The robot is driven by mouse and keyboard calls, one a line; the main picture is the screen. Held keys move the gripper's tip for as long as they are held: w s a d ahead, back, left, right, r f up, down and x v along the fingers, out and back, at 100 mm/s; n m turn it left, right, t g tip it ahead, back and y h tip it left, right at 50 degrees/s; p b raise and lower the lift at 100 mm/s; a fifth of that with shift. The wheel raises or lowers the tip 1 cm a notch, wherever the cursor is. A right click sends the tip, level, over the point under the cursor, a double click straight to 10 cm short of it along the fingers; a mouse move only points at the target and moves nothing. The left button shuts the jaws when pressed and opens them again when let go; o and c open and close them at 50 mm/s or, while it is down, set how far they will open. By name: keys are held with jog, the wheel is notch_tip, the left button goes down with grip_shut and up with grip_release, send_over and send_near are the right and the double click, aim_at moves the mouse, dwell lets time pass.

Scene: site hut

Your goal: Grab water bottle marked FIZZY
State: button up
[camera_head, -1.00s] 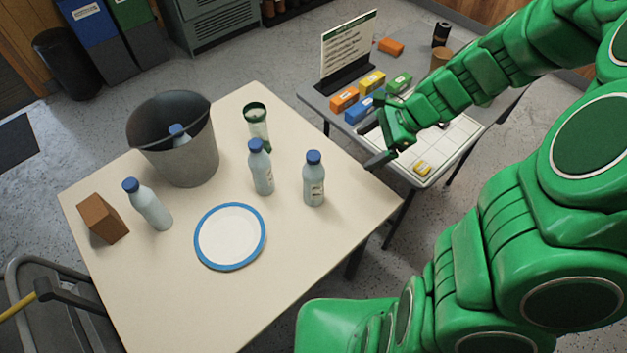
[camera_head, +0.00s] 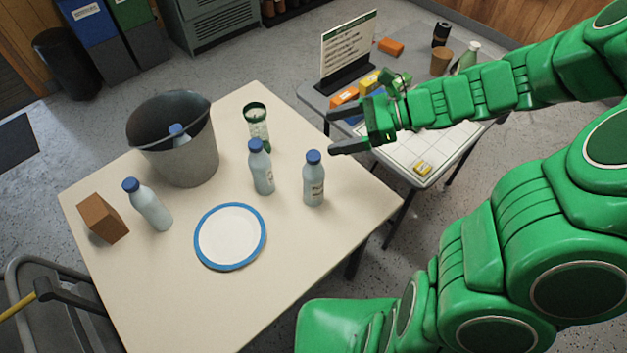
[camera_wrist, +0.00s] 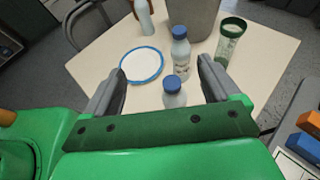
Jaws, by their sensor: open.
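Several pale blue bottles with blue caps stand on the cream table (camera_head: 290,280). The right-hand bottle (camera_head: 314,182) stands upright nearest my gripper (camera_head: 331,131); a second bottle (camera_head: 261,170) is just left of it. A third bottle (camera_head: 150,207) is at the left, and another bottle (camera_head: 179,135) is inside the bucket. Marks show on the two right-hand bottles, but I cannot read which says FIZZY. My gripper is open and empty, above the table's right edge. In the wrist view the nearest bottle (camera_wrist: 173,94) shows between the fingers, with another bottle (camera_wrist: 181,56) beyond it.
A grey bucket (camera_head: 185,160), a green-rimmed container (camera_head: 257,120), a blue-rimmed plate (camera_head: 230,237) and a brown block (camera_head: 103,218) share the table. A side table (camera_head: 455,150) behind my arm holds a sign (camera_head: 348,50) and small coloured boxes. The table's front is clear.

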send_near(307, 176)
notch_tip(307, 176, down, 4)
jog(key=w+a, duration=0.1)
jog(key=a, duration=0.1)
jog(key=shift+w+x, duration=0.2)
jog(key=shift+x, duration=1.35)
jog(key=shift+w+x, duration=0.25)
jog(key=shift+x, duration=2.15)
jog(key=shift+r, duration=0.15)
jog(key=c, duration=1.4)
